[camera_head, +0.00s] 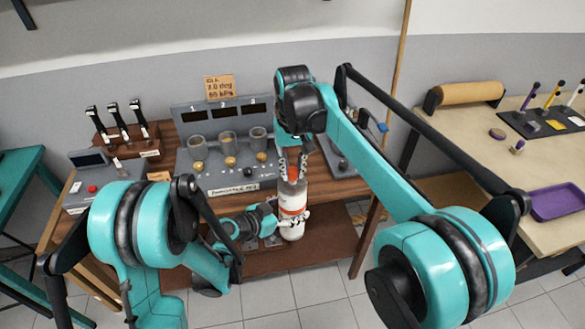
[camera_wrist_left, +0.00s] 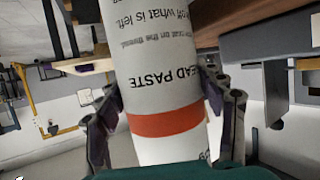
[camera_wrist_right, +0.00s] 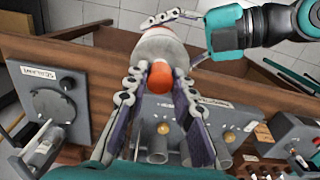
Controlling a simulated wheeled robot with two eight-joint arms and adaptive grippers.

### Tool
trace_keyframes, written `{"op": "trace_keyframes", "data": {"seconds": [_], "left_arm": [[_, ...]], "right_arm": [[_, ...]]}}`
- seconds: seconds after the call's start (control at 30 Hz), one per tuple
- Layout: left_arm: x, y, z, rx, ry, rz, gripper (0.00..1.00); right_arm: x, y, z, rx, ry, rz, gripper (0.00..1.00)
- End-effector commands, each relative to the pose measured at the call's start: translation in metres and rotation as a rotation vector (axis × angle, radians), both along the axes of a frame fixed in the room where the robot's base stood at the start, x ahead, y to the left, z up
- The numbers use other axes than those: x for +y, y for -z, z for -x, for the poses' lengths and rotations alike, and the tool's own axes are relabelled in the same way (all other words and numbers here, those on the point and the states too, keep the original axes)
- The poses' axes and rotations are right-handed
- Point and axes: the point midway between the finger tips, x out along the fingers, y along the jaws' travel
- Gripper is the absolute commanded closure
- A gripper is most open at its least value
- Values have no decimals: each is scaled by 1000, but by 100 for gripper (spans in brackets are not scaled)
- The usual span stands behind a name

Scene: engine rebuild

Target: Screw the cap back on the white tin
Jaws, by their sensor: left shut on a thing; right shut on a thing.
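The white tin (camera_head: 291,212), with an orange band, is held off the bench's front edge, roughly upright. My left gripper (camera_head: 278,218) is shut around its body. My right gripper (camera_head: 292,162) comes from above and is shut on the cap. In the right wrist view the cap (camera_wrist_right: 160,78) sits between the fingertips, over the tin's shoulder (camera_wrist_right: 160,45). The thread is hidden, so I cannot tell how far the cap is seated.
A beige table (camera_head: 470,150) with a purple tray (camera_head: 555,203) is at right. Open floor lies in front.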

Motion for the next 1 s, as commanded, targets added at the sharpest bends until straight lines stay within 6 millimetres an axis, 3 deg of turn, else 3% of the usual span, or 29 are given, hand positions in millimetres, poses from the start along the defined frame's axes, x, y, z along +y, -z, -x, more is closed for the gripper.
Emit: {"op": "trace_keyframes", "data": {"seconds": [0.7,0.73,0.8,0.87,1.0], "left_arm": [[0,-1,0,0,0,1,87],[0,-1,0,0,0,1,100],[0,-1,0,0,0,1,100],[0,-1,0,0,0,1,100],[0,0,0,0,0,1,100]], "right_arm": [[0,11,0,0,0,0,85],[0,11,0,0,0,0,85],[0,11,0,0,13,0,85],[0,11,0,0,57,0,85],[1,11,0,2,304,2,85]]}}
